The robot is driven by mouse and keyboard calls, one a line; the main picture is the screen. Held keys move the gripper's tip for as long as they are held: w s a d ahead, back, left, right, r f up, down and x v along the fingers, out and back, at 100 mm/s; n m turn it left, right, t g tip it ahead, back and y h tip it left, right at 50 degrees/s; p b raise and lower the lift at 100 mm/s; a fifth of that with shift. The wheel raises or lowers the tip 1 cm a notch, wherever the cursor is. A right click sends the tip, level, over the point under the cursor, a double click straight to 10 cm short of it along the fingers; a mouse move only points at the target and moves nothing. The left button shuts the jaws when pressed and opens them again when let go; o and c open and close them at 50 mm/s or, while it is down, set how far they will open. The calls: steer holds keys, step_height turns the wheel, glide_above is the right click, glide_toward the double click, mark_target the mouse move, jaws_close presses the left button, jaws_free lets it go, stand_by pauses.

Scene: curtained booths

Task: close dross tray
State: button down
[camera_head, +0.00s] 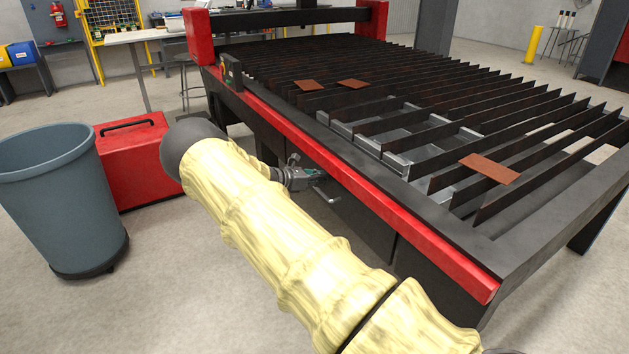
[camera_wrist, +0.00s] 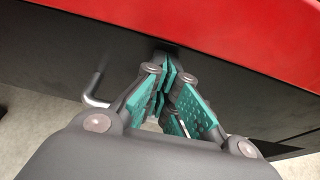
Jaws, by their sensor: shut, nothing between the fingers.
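The dross tray shows as light grey metal bins (camera_head: 395,160) under the slats of the cutting table. A dark front panel (camera_head: 365,222) sits below the table's red rail, and a bent metal handle (camera_head: 328,197) sticks out by it. The handle also shows in the wrist view (camera_wrist: 95,98), left of my fingers. My gripper (camera_head: 322,174) is shut and empty, close under the red rail. In the wrist view its fingertips (camera_wrist: 164,68) are together against or just before the dark panel; I cannot tell if they touch. How far the tray stands out is hard to tell.
A red toolbox (camera_head: 135,160) and a grey bin (camera_head: 62,205) stand on the floor to the left. The red rail (camera_head: 400,215) runs right above my gripper. Rust-brown plates (camera_head: 490,168) lie on the slats.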

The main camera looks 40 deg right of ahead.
steer(key=shift+s+d+r, duration=0.15)
steer(key=shift+d, duration=0.1)
steer(key=shift+a, duration=0.1)
steer(key=f+p+v, duration=0.1)
steer(key=v, duration=1.3)
steer(key=shift+w+a+f, duration=0.25)
steer(key=shift+a+f, duration=0.05)
steer(key=shift+f, duration=0.05)
